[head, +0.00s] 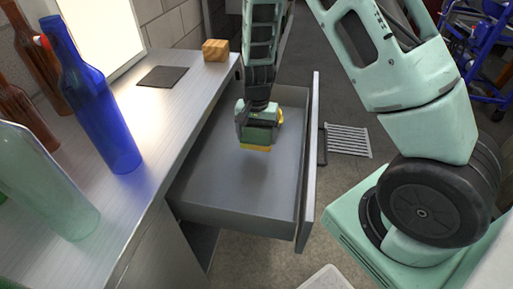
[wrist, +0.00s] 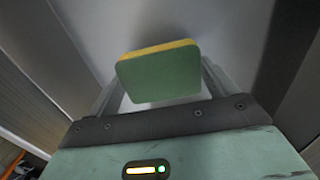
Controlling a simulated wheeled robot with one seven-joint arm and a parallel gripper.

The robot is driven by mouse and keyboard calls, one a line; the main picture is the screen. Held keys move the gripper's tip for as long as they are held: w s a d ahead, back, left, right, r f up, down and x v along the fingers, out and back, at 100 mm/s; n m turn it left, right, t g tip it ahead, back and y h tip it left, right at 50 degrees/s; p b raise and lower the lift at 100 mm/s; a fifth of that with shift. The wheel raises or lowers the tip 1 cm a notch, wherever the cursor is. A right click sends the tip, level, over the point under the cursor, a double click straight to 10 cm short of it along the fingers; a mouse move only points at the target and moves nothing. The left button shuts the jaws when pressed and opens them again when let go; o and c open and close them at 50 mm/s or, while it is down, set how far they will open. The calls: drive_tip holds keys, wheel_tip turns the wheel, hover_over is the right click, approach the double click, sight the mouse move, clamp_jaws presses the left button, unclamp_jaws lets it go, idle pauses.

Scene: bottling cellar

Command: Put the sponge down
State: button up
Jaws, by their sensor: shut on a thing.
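The sponge (wrist: 160,75) is a block with a green face and a yellow layer. My gripper (wrist: 160,92) is shut on it, with a finger on each side in the wrist view. In the head view my gripper (head: 258,128) points down inside the open drawer (head: 220,185), and the sponge's yellow edge (head: 255,148) shows below the fingers. The sponge is over the drawer's grey floor. I cannot tell whether it touches the floor.
A steel counter (head: 165,130) runs along the left, with a blue bottle (head: 100,110), a pale green bottle (head: 40,185) and brown bottles. A wooden block (head: 215,50) and a dark mat (head: 163,76) lie farther back. The drawer front (head: 310,160) stands at the right. The drawer floor around the sponge looks clear.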

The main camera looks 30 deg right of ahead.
sight(256, 146)
drive_tip(key=shift+f+b, duration=0.35)
drive_tip(key=shift+f, duration=2.1)
drive_tip(key=shift+f, duration=0.1)
drive_tip(key=shift+f, duration=0.1)
drive_tip(key=o, duration=0.9)
